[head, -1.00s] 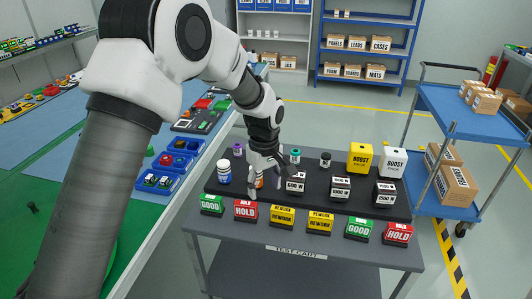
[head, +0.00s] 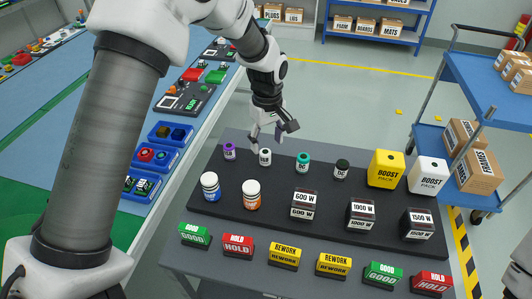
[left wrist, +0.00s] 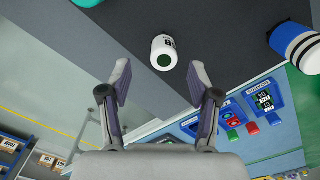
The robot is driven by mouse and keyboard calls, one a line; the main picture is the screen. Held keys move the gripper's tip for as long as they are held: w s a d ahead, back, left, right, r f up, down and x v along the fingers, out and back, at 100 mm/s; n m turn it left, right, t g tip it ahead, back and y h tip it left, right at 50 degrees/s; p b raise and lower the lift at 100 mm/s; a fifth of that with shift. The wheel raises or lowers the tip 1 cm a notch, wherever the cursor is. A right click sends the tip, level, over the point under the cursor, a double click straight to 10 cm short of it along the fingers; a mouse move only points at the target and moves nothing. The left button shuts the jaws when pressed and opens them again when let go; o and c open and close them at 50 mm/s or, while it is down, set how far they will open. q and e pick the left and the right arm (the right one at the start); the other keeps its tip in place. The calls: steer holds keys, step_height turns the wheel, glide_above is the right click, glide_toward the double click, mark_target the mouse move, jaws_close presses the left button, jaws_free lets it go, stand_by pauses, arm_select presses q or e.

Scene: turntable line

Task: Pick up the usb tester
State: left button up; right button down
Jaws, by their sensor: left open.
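The usb tester (head: 265,157) is a small white cylinder with a dark label, standing upright in the back row on the black mat of the cart. In the left wrist view the usb tester (left wrist: 164,50) shows a dark green round end, just beyond and between the fingertips. My left gripper (head: 265,132) is open and empty, just above and behind the usb tester, apart from it. In the left wrist view the left gripper (left wrist: 160,75) has its fingers spread to either side. My right gripper is not in view.
A purple-topped cylinder (head: 229,151) stands left of the usb tester and a teal-topped one (head: 302,161) right. White-and-blue (head: 210,186) and orange (head: 252,194) bottles stand in front. Labelled blocks (head: 285,256) line the cart's front edge. The workbench with blue trays (head: 152,156) is at left.

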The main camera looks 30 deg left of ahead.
mark_target(266, 153)
arm_select(q)
steer(key=f, duration=0.2)
steer(key=f+p, duration=0.1)
steer(key=f, duration=0.2)
steer(key=shift+s+a+f, duration=0.15)
steer(key=shift+a+f, duration=0.05)
steer(key=shift+f, duration=0.3)
steer(key=shift+s+d+r, duration=0.1)
steer(key=shift+r, duration=0.05)
steer(key=shift+c, duration=0.3)
jaws_close()
